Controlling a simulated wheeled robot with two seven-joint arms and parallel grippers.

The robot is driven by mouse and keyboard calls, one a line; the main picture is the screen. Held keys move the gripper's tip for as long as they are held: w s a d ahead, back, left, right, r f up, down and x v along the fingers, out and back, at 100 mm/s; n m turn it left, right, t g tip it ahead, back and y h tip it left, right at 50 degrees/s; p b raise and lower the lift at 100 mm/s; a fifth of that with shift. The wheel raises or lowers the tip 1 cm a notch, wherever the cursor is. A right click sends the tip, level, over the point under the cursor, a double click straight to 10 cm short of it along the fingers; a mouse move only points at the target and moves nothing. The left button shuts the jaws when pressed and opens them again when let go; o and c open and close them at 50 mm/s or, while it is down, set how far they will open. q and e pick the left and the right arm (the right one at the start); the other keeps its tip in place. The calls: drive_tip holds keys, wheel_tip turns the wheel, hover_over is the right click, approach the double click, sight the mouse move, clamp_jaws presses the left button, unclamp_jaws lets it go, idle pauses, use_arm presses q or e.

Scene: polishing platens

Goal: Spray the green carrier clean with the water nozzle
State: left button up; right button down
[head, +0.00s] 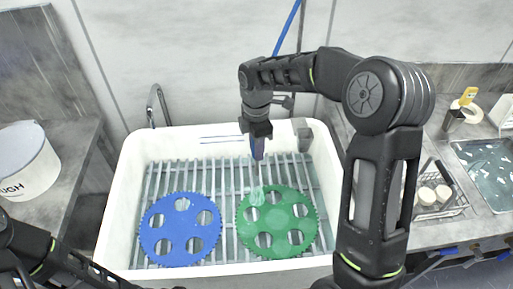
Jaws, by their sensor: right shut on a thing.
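The green carrier (277,221), a toothed disc with several round holes, lies on the slatted rack in the white sink (132,180), on the right side. My right gripper (257,140) is above the carrier's upper left part, shut on the water nozzle (257,150), which points down. A pale spray shows below the nozzle tip and meets the carrier's upper left edge. The nozzle's blue hose (288,27) rises behind my right arm. My left arm is at the lower left; its gripper cannot be made out.
A blue carrier (181,229) lies on the rack left of the green one. A faucet (157,104) stands at the sink's back left. A white bucket (27,160) stands on the left counter. A wire caddy (437,192) and a tray (490,168) are on the right counter.

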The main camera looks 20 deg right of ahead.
drive_tip(key=shift+r+p, duration=0.35)
drive_tip(key=shift+r, duration=1.2)
drive_tip(key=shift+r, duration=2)
